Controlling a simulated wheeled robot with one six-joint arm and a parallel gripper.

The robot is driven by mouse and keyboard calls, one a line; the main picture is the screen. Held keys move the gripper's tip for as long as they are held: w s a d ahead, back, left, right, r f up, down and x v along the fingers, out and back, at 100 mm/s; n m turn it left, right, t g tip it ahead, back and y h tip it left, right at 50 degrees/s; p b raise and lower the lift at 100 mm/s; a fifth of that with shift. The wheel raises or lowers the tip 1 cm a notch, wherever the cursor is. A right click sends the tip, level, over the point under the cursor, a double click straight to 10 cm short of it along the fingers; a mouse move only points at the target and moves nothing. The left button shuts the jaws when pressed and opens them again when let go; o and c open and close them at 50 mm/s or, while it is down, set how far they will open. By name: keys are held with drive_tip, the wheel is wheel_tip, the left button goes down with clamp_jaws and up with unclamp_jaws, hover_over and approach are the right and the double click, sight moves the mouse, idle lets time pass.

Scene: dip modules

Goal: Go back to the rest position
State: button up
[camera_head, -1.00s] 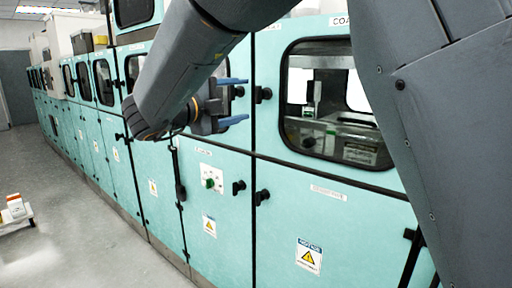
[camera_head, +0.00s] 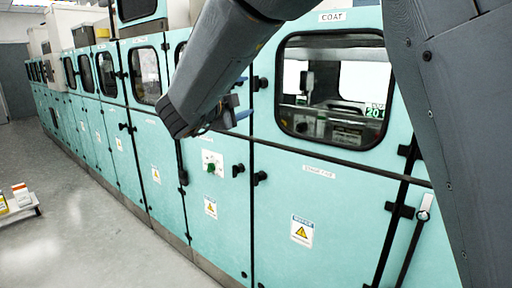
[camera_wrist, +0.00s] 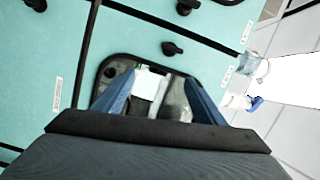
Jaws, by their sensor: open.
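My gripper (camera_head: 236,112) shows in the head view at the end of my grey arm, in front of the teal cabinets. The arm hides most of it, and only parts of its blue fingers show. In the wrist view my gripper (camera_wrist: 157,100) has its two blue fingers spread apart with nothing held between them. A cabinet window (camera_wrist: 148,80) lies beyond the fingers in that view.
A row of teal cabinets (camera_head: 215,235) with black handles runs back to the left. A window (camera_head: 335,90) sits under a "COAT" label. A low cart (camera_head: 22,212) with small boxes stands at far left.

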drive_tip(key=s+d+f+n+g+y, duration=0.25)
drive_tip(key=d+f+n+y, duration=0.2)
drive_tip(key=f+n, duration=0.4)
drive_tip(key=s+d+f+n+g+y, duration=0.2)
drive_tip(key=d+f+n+g+y, duration=0.25)
drive_tip(key=f, duration=0.65)
drive_tip(key=s+d+f+n+g, duration=0.2)
drive_tip(key=s+d+f+g, duration=0.1)
drive_tip(key=s, duration=0.6)
drive_tip(key=s+d+f+n+g+h, duration=0.1)
drive_tip(key=s+d+f+n+g, duration=0.1)
drive_tip(key=s+d+f, duration=0.4)
drive_tip(key=s+d+f+n+g, duration=0.3)
drive_tip(key=s+d+f, duration=0.2)
drive_tip(key=s, duration=0.7)
drive_tip(key=shift+s+f+n+g, duration=0.15)
drive_tip(key=shift+f+n+g, duration=0.15)
drive_tip(key=shift+f+n, duration=0.15)
